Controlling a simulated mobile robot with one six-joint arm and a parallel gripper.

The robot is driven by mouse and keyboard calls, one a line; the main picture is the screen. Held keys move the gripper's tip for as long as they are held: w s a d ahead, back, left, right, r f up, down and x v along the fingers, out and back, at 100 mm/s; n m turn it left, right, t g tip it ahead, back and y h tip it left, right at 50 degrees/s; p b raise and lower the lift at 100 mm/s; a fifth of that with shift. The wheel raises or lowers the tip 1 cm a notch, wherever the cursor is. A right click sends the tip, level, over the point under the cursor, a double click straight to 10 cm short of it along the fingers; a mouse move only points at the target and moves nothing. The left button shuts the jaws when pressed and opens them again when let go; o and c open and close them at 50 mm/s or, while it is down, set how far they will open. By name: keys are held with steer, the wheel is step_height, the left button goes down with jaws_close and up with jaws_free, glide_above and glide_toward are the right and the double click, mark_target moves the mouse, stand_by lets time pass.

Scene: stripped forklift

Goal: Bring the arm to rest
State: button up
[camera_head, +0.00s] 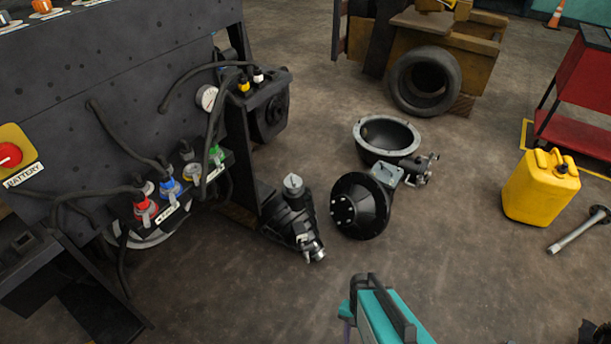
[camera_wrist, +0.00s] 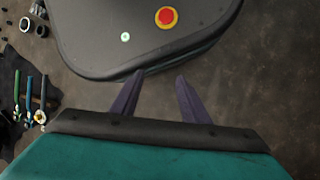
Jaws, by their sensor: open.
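My gripper (camera_wrist: 160,76) is open in the wrist view, with two purple fingers spread apart and nothing between them. The fingers point toward my own dark rounded base, which carries a red button. In the head view the teal and black end of my arm (camera_head: 385,312) shows at the bottom, right of centre, over the bare floor. Most of the arm and the fingertips cannot be made out there.
The dark forklift body (camera_head: 130,70) with hoses stands at left. Black machine parts (camera_head: 362,205) lie mid-floor. A yellow can (camera_head: 540,187), a metal shaft (camera_head: 580,230) and a red cart (camera_head: 575,90) stand or lie at right. The near centre floor is clear.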

steer(key=shift+s+r+n, duration=0.4)
steer(key=shift+s+n, duration=0.2)
steer(key=shift+n, duration=0.45)
steer(key=shift+s+r+n, duration=0.4)
steer(key=shift+s+n, duration=0.15)
steer(key=shift+n, duration=0.45)
steer(key=shift+s+r+n, duration=0.4)
steer(key=shift+s+n, duration=0.2)
steer(key=shift+n, duration=0.45)
